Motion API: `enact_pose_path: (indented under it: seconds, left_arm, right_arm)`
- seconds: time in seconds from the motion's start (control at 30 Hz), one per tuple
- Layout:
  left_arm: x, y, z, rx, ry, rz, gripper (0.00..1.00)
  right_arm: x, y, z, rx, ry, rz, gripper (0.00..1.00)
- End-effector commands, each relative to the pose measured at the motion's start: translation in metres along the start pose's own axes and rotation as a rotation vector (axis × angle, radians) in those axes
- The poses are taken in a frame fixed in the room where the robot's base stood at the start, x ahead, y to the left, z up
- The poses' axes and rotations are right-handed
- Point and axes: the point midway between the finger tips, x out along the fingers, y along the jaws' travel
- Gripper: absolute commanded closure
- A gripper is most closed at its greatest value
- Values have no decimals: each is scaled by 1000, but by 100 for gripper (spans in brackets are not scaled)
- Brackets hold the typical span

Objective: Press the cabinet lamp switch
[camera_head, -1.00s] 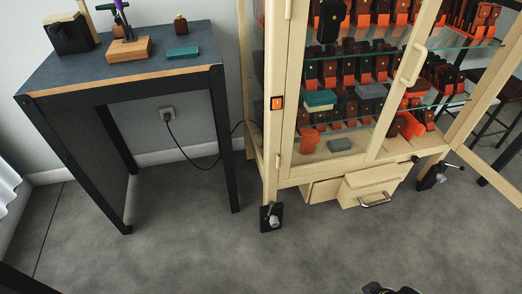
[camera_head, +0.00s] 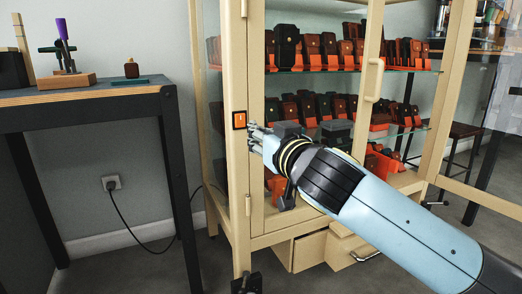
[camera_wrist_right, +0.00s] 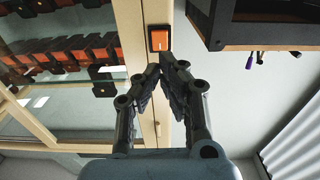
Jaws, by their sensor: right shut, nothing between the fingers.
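The lamp switch (camera_head: 239,120) is an orange rocker in a black frame on the cream front post of the glass cabinet (camera_head: 256,205). The switch also shows in the right wrist view (camera_wrist_right: 159,38), upper middle. My right gripper (camera_head: 253,131) is shut and empty. Its fingertips are just right of and slightly below the switch in the head view. In the right wrist view the closed fingertips (camera_wrist_right: 167,62) are close under the switch; I cannot tell whether they touch it. My left gripper is not in view.
Cabinet shelves hold several dark and orange pieces (camera_head: 287,45) behind glass. A lower drawer (camera_head: 310,250) stands partly out, and a cabinet door (camera_head: 454,75) is open at the right. A dark table (camera_head: 85,98) stands to the left, with a floor gap between.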

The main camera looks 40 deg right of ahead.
Motion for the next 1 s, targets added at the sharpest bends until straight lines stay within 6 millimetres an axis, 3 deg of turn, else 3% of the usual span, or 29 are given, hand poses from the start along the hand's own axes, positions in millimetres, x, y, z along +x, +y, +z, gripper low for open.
enact_pose_path:
  seconds: [0.5, 1.0]
  left_arm:
    - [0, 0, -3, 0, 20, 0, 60]
    - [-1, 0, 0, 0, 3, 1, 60]
  right_arm:
    - [66, 0, -2, 0, 0, 0, 100]
    - [74, 0, 0, -1, -2, 0, 100]
